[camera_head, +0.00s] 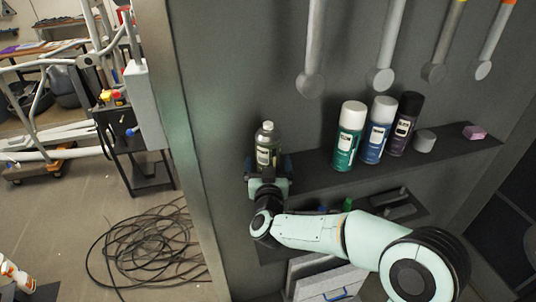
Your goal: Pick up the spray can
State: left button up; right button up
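Three spray cans stand upright in a row on the dark shelf: a green one with a white cap (348,136), a blue one with a white cap (377,131) and a black one (403,125). To their left is a clear bottle with a grey-white cap and a dark label (267,148). My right gripper (269,172) is at this bottle, with dark fingers on either side of its lower part. Whether they press on it is too small to tell. The gripper hides the bottle's base. No gripper is at the three cans. My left gripper is out of view.
The shelf (312,174) also holds a grey round piece (424,141) and a pink block (474,132). Several grey tools (388,45) hang above on the panel. A lower shelf with a dark tray (400,207) lies behind my arm. Coiled cable (150,248) covers the floor at left.

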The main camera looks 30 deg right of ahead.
jog(key=shift+w+d, duration=0.3)
jog(key=shift+w, duration=0.3)
jog(key=shift+r, duration=0.1)
jog(key=c, duration=1.2)
jog(key=shift+o, duration=0.2)
jog(key=shift+s, duration=0.1)
jog(key=shift+s+a+r, duration=0.2)
jog(key=shift+s+r, duration=0.05)
jog(key=shift+r, duration=0.2)
jog(key=s+a+r, duration=0.6)
jog(key=s+r, duration=0.1)
jog(key=s, duration=0.4)
jog(key=shift+s+a, duration=0.15)
jog(key=shift+s, duration=0.25)
jog(key=o, duration=0.5)
jog(key=c, duration=0.8)
